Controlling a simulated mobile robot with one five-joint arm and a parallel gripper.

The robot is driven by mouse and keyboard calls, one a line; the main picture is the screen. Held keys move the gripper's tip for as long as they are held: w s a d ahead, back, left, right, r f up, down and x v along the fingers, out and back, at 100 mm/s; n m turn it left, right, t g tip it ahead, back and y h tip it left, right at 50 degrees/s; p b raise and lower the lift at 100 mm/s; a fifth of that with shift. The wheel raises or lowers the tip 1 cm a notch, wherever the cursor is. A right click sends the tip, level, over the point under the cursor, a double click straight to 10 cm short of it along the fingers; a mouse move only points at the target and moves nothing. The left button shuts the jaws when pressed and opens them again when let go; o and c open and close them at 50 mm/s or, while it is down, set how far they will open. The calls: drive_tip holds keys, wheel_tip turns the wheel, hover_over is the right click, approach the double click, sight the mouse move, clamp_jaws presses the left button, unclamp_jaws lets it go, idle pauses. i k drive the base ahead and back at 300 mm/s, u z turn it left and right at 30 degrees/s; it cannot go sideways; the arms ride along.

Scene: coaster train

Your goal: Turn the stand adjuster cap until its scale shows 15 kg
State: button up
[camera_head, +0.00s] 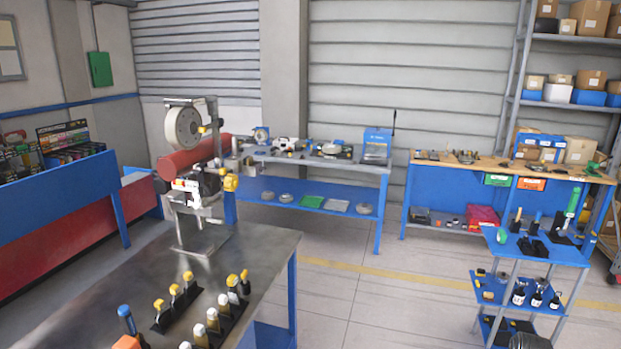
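A metal stand (205,240) rises from the far end of the steel-topped table at left. It carries a large pale round wheel (182,128) near its top and white and metal parts lower down. A yellow knob-like part (230,183) sits on its right side, and a smaller yellow part shows beside the wheel. I cannot tell which part is the adjuster cap. No scale marks or kg value are readable at this size. My gripper is not in view.
Several yellow-topped and white-topped tools (212,320) stand in black racks on the near table (265,250). A red cylinder (185,155) lies behind the stand. Blue workbenches (310,195) line the back wall. A blue tiered cart (530,250) is at right. The middle floor is clear.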

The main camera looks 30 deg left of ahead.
sight(231, 181)
drive_tip(key=z, duration=0.4)
drive_tip(key=i, duration=2.35)
drive_tip(key=u, duration=3.95)
drive_tip(key=i, duration=0.85)
